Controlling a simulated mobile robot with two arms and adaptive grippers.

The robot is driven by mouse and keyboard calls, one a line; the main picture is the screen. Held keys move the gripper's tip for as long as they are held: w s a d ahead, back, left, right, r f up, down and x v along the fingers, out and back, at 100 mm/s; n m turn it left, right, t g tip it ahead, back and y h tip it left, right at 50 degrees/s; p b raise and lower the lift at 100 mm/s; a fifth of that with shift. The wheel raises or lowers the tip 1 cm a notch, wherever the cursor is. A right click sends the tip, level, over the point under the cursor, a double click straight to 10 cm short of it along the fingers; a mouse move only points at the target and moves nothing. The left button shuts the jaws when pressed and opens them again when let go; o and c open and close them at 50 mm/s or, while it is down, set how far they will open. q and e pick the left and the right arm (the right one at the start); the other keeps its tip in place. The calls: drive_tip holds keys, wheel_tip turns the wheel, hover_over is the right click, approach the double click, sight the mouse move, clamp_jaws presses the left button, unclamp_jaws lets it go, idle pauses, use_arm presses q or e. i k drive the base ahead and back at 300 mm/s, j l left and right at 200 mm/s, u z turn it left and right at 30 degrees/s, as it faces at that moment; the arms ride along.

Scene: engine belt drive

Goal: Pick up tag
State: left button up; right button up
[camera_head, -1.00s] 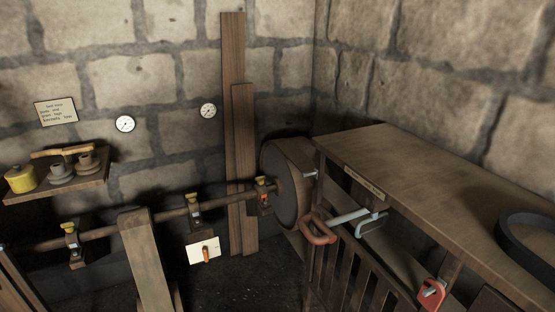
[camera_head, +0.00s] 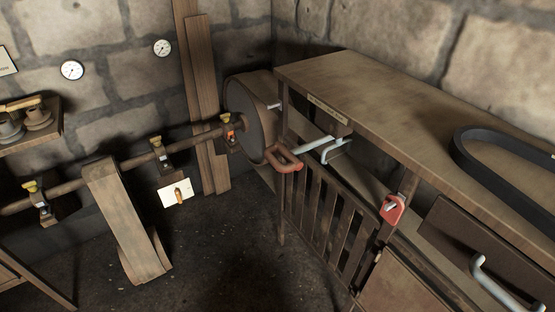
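Two things could be the tag, and I cannot tell which is meant. A white card (camera_head: 168,196) with a small orange piece on it hangs below the shaft at the left. A red tag-like piece (camera_head: 392,208) with a pale part through it hangs on the front post of the wooden bench, right of the slatted gate. Neither of my grippers shows in the head view.
A wooden bench (camera_head: 370,100) fills the right side, with a black belt (camera_head: 470,165) on top. A red handle (camera_head: 286,160) and a pale lever (camera_head: 320,146) stick out in front. A shaft (camera_head: 75,185) runs to a large drum (camera_head: 245,110). Open floor (camera_head: 215,255) lies in front.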

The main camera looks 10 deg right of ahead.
sight(393, 216)
drive_tip(key=z, duration=1.35)
